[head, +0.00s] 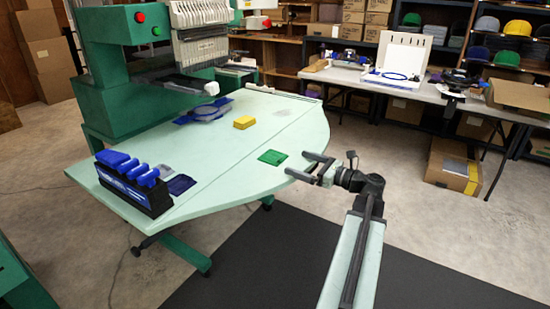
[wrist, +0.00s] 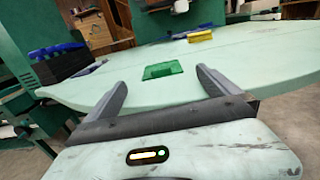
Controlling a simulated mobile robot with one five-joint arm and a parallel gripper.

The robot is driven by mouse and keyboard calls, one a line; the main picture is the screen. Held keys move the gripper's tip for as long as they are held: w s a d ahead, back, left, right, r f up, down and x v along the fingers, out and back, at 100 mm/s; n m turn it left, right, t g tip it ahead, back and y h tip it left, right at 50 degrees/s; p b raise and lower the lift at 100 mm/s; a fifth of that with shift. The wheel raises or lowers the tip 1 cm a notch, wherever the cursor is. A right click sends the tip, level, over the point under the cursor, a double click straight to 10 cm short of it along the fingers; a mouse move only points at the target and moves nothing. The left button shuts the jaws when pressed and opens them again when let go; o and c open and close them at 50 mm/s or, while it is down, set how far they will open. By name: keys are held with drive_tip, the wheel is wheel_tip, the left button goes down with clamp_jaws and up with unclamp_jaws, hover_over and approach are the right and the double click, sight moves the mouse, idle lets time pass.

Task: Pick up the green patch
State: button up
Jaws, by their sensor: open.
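The green patch (head: 272,157) lies flat on the pale green tabletop (head: 225,160), near its right front edge. It also shows in the wrist view (wrist: 163,70), ahead of my gripper and between the lines of its two fingers. My gripper (head: 303,166) is open and empty, at the table's front right edge, to the right of the patch and apart from it. Both fingers show in the wrist view (wrist: 160,85), spread wide.
A yellow block (head: 244,122) and a blue hoop-like frame (head: 205,111) lie farther back on the table. A black holder with blue tools (head: 133,184) stands at the left, beside a dark blue patch (head: 181,184). A green embroidery machine (head: 150,65) rises behind. The tabletop around the green patch is clear.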

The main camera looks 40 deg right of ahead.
sight(286, 163)
drive_tip(key=x, duration=0.6)
clamp_jaws()
